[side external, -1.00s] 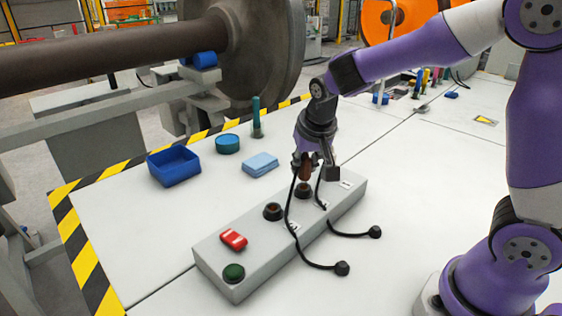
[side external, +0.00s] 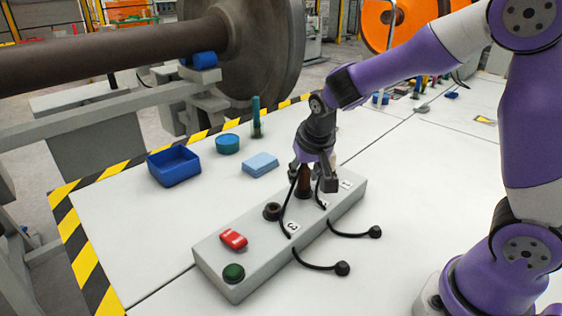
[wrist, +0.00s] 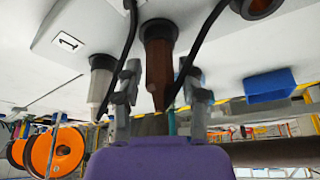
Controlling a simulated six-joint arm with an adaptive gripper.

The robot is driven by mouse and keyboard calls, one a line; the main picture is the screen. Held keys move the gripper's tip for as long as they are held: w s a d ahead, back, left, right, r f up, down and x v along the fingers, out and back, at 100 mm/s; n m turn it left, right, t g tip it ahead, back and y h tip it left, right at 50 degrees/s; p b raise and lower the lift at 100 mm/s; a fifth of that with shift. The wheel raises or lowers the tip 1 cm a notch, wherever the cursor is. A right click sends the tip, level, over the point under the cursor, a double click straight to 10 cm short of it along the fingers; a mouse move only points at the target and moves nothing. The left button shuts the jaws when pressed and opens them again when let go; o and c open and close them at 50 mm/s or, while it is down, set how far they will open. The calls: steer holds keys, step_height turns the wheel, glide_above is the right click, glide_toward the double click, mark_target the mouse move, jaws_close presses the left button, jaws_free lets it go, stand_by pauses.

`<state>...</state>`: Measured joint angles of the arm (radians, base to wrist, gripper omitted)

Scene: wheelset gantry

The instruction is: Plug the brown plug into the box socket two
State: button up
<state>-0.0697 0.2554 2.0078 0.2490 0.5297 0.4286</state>
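The brown plug (side external: 304,182) stands upright in the middle socket of the grey box (side external: 240,255), between the socket by label 1 and the one by label 3. In the wrist view the plug (wrist: 158,62) points out of a dark socket ring (wrist: 159,29). My gripper (side external: 308,176) is around the plug from above. In the wrist view its two fingers (wrist: 160,95) stand apart on either side, with gaps to the plug, so it is open. The plug's depth in the socket is hard to judge.
A grey plug (wrist: 102,82) stands in the neighbouring socket by label 1 (wrist: 68,41). An empty socket (side external: 272,211), a red switch (side external: 233,239) and a green button (side external: 233,272) are on the box. Black cables (side external: 347,235) run across it. A blue bin (side external: 174,167) stands behind.

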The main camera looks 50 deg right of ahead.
stand_by(0.3)
steer(key=v, duration=1.2)
steer(key=s+f+n+t+y, duration=0.1)
steer(key=s+n+y, duration=0.1)
steer(key=s+n, duration=0.4)
steer(key=s, duration=0.5)
steer(key=shift+a+f+t, duration=0.25)
steer(key=shift+a+t, duration=0.05)
steer(key=shift+a, duration=0.05)
